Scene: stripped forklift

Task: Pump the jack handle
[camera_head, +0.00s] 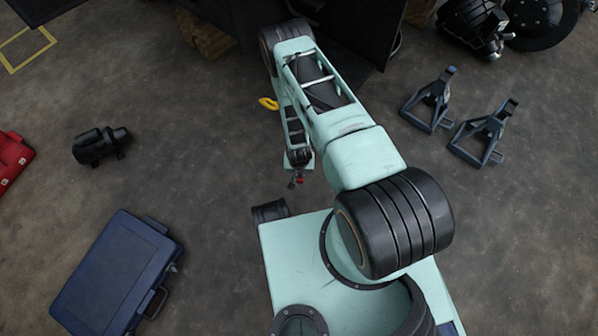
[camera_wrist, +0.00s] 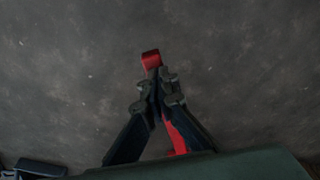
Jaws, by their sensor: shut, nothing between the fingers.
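A red bar with a wider red end (camera_wrist: 151,58), which looks like the jack handle, runs beneath my gripper in the wrist view. Its middle is mostly hidden behind the fingers, and more red shows lower down between them. My gripper (camera_wrist: 158,80) is shut with nothing between its fingers, and its tips overlap the bar in the picture. I cannot tell whether they touch it. In the head view my gripper (camera_head: 293,182) points down at the end of my arm, and a small bit of red (camera_head: 300,180) shows beside it. The jack's body cannot be made out.
Two dark jack stands (camera_head: 430,100) (camera_head: 482,132) stand to the right. A blue case (camera_head: 115,275), a black motor-like part (camera_head: 100,146) and a red box (camera_head: 12,160) lie to the left. A yellow piece (camera_head: 268,103) lies beside my arm. Dark machinery stands at the back.

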